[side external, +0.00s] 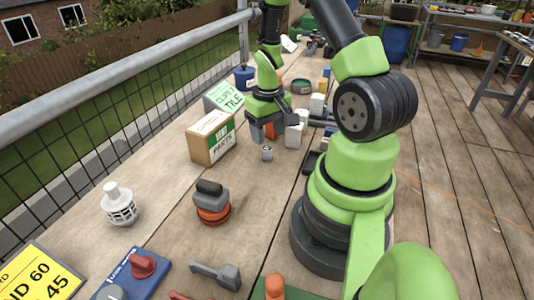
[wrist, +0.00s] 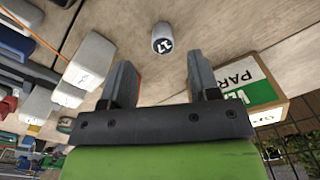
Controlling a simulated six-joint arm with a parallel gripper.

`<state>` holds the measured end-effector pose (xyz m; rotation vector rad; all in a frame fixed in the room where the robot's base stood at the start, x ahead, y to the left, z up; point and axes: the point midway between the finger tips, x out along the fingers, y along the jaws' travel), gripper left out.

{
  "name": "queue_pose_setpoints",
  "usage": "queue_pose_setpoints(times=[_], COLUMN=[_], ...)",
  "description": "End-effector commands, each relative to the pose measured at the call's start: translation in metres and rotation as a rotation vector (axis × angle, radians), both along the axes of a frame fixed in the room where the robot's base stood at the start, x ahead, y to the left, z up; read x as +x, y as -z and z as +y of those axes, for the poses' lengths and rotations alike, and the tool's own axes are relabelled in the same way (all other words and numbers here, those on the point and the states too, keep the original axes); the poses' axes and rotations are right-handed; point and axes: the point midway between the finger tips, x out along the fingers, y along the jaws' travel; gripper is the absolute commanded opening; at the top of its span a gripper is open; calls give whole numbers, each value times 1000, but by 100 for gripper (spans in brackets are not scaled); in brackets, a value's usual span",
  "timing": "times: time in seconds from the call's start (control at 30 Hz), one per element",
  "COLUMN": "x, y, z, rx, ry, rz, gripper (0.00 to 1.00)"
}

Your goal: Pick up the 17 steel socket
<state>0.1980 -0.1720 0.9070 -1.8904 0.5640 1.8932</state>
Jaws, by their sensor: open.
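The 17 steel socket (wrist: 162,38) is a small grey cylinder with a dark "17" label. In the wrist view it stands alone on the wooden boards, beyond my fingertips and between their lines. In the side view the socket (side external: 267,153) stands on the deck just below and in front of my gripper (side external: 264,134). My gripper (wrist: 160,78) is open and empty, its two dark fingers apart, and the socket is not between them.
A parts box (side external: 211,138) stands close by on the left; it also shows in the wrist view (wrist: 250,88). White and grey blocks (side external: 294,134) stand close on the other side. A tile box (side external: 223,97) is behind. The boards in front of the socket are clear.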

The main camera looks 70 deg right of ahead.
Motion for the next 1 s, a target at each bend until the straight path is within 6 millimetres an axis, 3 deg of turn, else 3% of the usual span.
queue_pose_setpoints(times=[0.23, 0.5, 0.83, 1.0], x=[0, 2, 2, 2], y=[19, 54, 60, 60], z=[1, 3, 2, 2], rx=[2, 1, -1, -1], ry=[1, 1, 1, 1], rz=[1, 2, -1, -1], gripper=[56, 56, 56, 17])
